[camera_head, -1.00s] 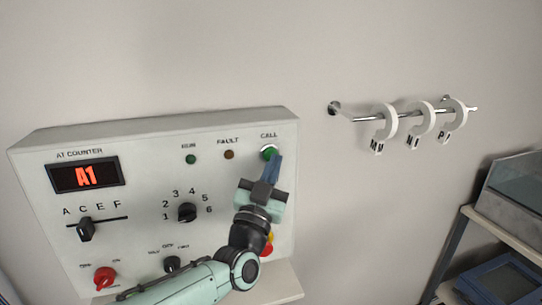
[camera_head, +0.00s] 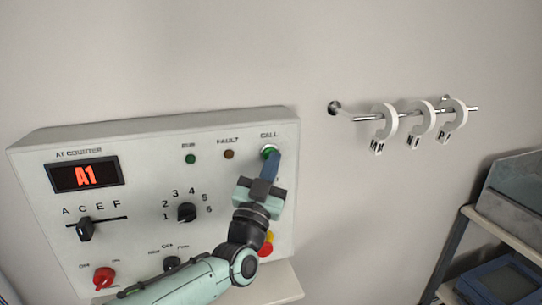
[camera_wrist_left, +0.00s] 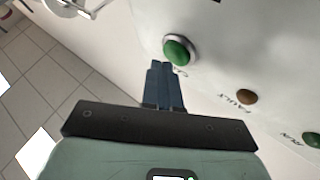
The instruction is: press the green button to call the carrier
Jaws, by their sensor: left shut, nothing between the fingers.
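The green call button (camera_head: 269,153) sits in a pale ring at the upper right of the control panel, under the word CALL. It also shows in the left wrist view (camera_wrist_left: 178,51), round and domed. My left gripper (camera_head: 273,156) is shut and empty. Its blue fingertips are right at the button's lower edge in the head view. In the left wrist view the fingertips (camera_wrist_left: 160,66) are just beside the button; I cannot tell whether they touch it. My right gripper is not in view.
A wall rail (camera_head: 400,114) with three lettered rings is at right, above a shelf (camera_head: 510,237).

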